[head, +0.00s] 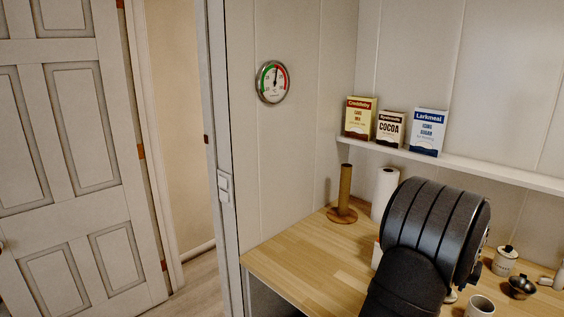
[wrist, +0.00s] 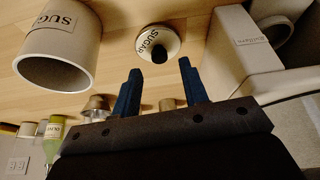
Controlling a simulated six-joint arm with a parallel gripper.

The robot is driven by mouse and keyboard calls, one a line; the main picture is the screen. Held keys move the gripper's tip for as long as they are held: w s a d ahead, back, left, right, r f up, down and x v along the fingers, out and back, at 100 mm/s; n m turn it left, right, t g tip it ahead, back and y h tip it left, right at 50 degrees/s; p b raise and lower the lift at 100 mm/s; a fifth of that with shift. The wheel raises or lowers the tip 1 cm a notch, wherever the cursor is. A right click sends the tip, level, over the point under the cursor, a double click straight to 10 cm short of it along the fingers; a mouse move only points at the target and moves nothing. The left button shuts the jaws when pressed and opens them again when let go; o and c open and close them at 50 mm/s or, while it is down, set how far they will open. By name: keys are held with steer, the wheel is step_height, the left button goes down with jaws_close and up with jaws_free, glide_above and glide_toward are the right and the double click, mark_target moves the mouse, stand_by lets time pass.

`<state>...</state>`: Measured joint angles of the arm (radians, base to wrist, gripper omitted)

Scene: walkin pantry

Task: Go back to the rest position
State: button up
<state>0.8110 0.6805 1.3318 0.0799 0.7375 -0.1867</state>
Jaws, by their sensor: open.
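My gripper (wrist: 159,65) shows in the wrist view with its two blue fingers apart and nothing visible between them. Past the fingertips is a round white lid (wrist: 149,38) labelled SUGAR with a dark knob, on the wooden counter (wrist: 115,30). I cannot tell the gap between the fingers and the lid. A cream canister (wrist: 85,35) labelled SUGAR, its mouth open, is left of the fingers. In the head view my dark arm stands over the counter (head: 290,255), and my gripper is hidden behind it.
A white labelled box (wrist: 230,45) is close right of the fingers. In the head view, a paper roll (head: 385,192) and a wooden holder (head: 344,190) stand behind my arm. The counter's left part is clear.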

steer(key=x, duration=0.3)
steer(key=shift+f, duration=0.3)
step_height(320, 180, up, 11)
steer(key=s+d+r+m+g+h, duration=0.1)
steer(key=s+d+r+m, duration=0.1)
steer(key=s, duration=0.8)
steer(key=s+d+r+m+g, duration=0.2)
steer(key=s+r+m, duration=0.3)
steer(key=s, duration=0.6)
steer(key=shift+m+h, duration=0.4)
steer(key=shift+m, duration=0.6)
